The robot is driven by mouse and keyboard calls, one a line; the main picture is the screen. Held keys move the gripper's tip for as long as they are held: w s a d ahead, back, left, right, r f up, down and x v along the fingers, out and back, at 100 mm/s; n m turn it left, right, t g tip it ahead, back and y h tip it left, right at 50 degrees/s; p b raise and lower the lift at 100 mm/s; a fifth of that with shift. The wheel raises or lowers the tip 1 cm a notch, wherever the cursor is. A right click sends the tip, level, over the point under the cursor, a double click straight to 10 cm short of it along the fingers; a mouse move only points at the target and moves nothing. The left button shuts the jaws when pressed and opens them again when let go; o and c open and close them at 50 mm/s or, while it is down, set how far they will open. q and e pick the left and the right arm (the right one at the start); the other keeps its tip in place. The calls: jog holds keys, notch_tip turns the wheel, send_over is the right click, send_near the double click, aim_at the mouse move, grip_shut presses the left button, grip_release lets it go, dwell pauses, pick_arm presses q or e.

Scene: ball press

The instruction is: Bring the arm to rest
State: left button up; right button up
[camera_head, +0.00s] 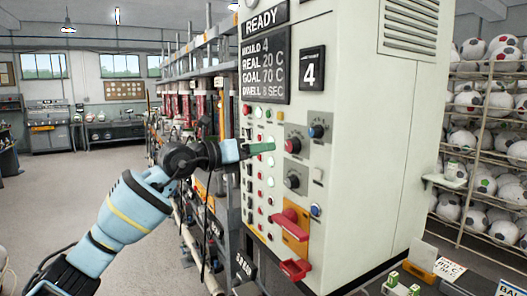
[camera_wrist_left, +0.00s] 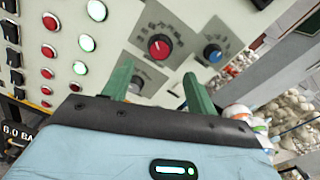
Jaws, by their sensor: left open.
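My left arm (camera_head: 128,212) comes in from the lower left. Its gripper (camera_head: 262,148) is raised beside the front panel of the tall pale control cabinet (camera_head: 375,165). In the left wrist view the two green fingers of the gripper (camera_wrist_left: 158,82) stand apart with nothing between them. Past the fingertips are a red knob (camera_wrist_left: 160,46) and a blue knob (camera_wrist_left: 213,53) on the panel. I cannot tell whether a fingertip touches the panel. My right gripper is not in view.
A red lever on a yellow plate (camera_head: 290,225) sticks out low on the panel. The display (camera_head: 265,55) reads READY. Racks of footballs (camera_head: 490,140) stand at the right. Open floor (camera_head: 60,200) lies at the left, with a workbench (camera_head: 115,130) at the back.

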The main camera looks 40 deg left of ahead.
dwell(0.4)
